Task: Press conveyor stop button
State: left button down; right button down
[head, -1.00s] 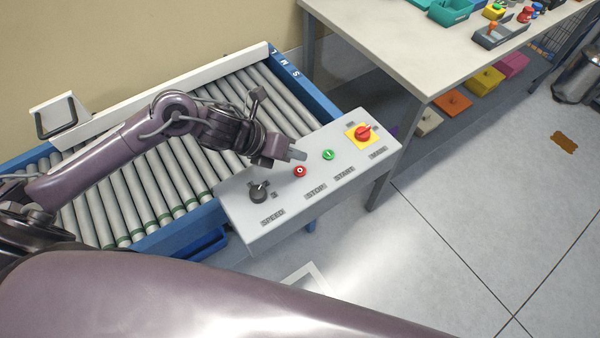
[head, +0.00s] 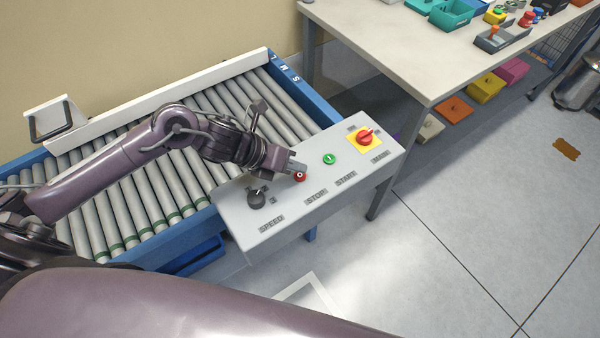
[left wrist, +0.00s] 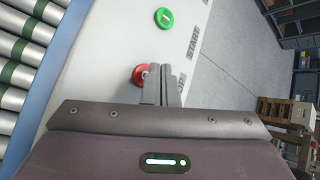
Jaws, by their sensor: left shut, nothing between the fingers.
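The red stop button (head: 300,176) sits on the light grey control panel (head: 290,225), above the STOP label. My left gripper (head: 300,167) is shut and empty, with its fingertips right at the far side of the button in the head view. In the left wrist view the closed fingers (left wrist: 161,80) partly cover the red button (left wrist: 140,74). I cannot tell whether they touch it. My right gripper is not in view.
A green start button (head: 330,159), a red main switch on a yellow plate (head: 365,138) and a black speed knob (head: 256,199) share the panel. The roller conveyor (head: 180,199) lies behind. A table (head: 400,50) stands at upper right.

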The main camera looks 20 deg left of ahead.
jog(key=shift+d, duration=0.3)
pick_arm(q)
jog(key=shift+f, duration=0.1)
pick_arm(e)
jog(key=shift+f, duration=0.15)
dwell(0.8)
pick_arm(q)
jog(key=shift+f+b, duration=0.4)
jog(key=shift+b, duration=0.25)
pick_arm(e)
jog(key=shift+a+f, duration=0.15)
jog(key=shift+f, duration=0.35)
pick_arm(q)
jog(key=shift+f+b, duration=0.35)
jog(key=shift+b, duration=0.1)
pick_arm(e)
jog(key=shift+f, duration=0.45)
pick_arm(q)
jog(key=shift+r, duration=0.1)
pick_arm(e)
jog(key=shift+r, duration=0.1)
pick_arm(q)
jog(key=shift+r+p, duration=0.5)
jog(key=shift+r, duration=0.2)
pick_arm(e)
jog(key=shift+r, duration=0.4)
pick_arm(q)
jog(key=shift+r, duration=0.1)
